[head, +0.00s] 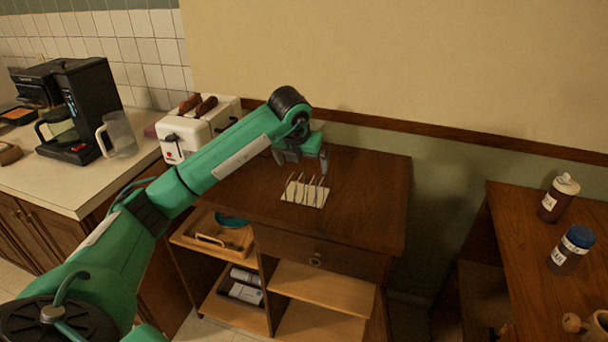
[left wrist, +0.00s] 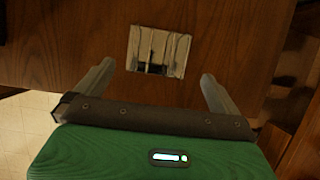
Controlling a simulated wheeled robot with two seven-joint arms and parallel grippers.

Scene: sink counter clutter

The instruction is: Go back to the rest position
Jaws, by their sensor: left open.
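My left arm reaches in from the left in the head view. Its gripper (head: 300,160) hangs over the back part of the small wooden cabinet (head: 375,200). The gripper's two fingers are spread apart with nothing between them, and they also show wide apart in the left wrist view (left wrist: 158,88). A small pale rack with several upright prongs (head: 305,193) stands on the cabinet top in front of the gripper. It also shows in the left wrist view (left wrist: 158,50), beyond the fingers and apart from them. My right gripper is not in view.
A white toaster (head: 183,140), a clear pitcher (head: 120,135) and a black coffee maker (head: 92,105) stand on the left counter. On the right table are a dark bottle (head: 558,198), a blue-capped jar (head: 571,250) and a mug (head: 597,328). A gap separates cabinet and table.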

